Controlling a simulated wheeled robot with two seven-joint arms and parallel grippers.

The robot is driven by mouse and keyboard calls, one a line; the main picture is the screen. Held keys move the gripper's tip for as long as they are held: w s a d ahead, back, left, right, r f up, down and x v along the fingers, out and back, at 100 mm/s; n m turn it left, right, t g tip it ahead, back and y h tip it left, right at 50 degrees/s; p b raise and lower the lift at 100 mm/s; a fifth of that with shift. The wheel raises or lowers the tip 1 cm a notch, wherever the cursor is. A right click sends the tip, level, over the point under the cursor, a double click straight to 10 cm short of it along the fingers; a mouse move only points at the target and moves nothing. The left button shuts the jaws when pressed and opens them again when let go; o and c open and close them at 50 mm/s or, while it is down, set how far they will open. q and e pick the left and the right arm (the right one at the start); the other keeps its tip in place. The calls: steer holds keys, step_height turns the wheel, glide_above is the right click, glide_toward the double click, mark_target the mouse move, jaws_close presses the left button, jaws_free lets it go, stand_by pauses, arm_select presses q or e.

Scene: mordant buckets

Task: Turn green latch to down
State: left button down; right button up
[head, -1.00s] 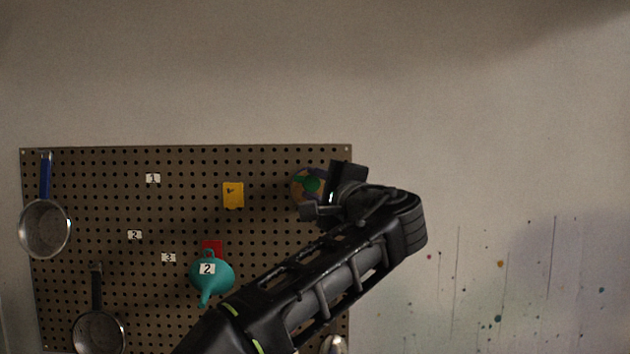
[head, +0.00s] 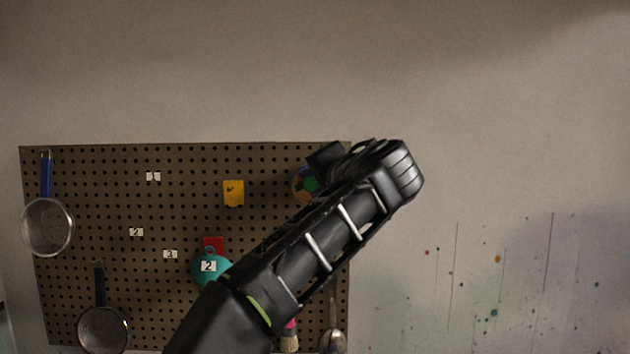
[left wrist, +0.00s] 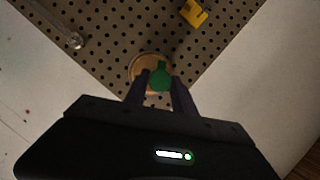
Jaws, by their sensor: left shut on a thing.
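The green latch (left wrist: 160,77) sits on a round tan disc (left wrist: 142,67) mounted on the brown pegboard. In the left wrist view my left gripper (left wrist: 160,86) has its two dark fingers on either side of the latch, shut on it. The latch's narrow tip shows just beyond the fingers, pointing up in that view. In the head view the green latch (head: 311,184) shows only in part near the board's upper right corner. My left gripper (head: 325,160) and forearm hide the rest of it. My right gripper is not in view.
The pegboard (head: 110,200) holds a yellow hook plate (head: 233,193), a teal funnel (head: 207,272) under a red plate (head: 213,245), two strainers or pans at left, and a brush (head: 289,340) low down.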

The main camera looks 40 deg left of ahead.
arm_select(q)
steer(key=shift+f, duration=0.1)
stand_by(0.3)
steer(key=c, duration=1.1)
jaws_free()
steer(key=shift+o, duration=0.2)
